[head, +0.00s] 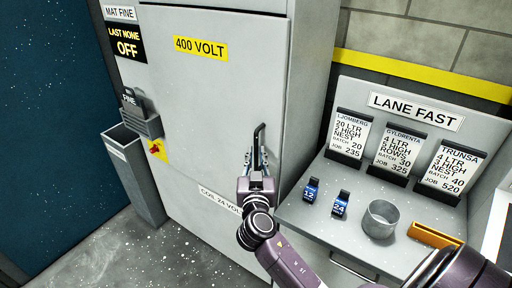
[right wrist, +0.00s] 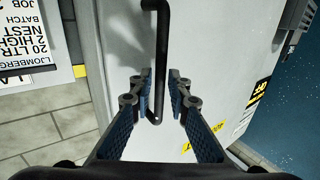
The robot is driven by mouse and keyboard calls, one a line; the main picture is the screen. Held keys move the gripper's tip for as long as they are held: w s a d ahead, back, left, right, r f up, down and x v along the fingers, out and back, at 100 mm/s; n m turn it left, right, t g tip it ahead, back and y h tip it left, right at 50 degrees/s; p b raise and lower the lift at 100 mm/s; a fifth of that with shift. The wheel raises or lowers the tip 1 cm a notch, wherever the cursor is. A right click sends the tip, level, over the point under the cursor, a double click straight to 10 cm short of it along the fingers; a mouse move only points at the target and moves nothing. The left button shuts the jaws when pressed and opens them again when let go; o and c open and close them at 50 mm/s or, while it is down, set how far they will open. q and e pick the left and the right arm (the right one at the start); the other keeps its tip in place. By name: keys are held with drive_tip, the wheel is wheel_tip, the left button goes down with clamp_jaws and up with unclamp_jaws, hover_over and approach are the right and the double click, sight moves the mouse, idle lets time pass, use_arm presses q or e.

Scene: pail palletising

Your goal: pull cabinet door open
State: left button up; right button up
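The grey cabinet door (head: 215,105) is closed, flush with its frame as far as I can see, and carries a yellow 400 VOLT label. Its black bar handle (head: 259,137) stands upright near the door's right edge. My right gripper (head: 256,160) is at the handle's lower part. The gripper's wrist hides part of the door's lower label in the head view. My left gripper is not in view.
Right of the cabinet, a grey desk (head: 330,232) holds two blue tags, a metal cup (head: 380,219) and an orange-yellow block (head: 435,236) below a LANE FAST board (head: 416,109). A grey bin (head: 135,175) stands left of the cabinet. The floor (head: 150,250) in front is clear.

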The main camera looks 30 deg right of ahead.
drive_tip(key=shift+x, duration=0.85)
drive_tip(key=shift+c, duration=0.4)
clamp_jaws()
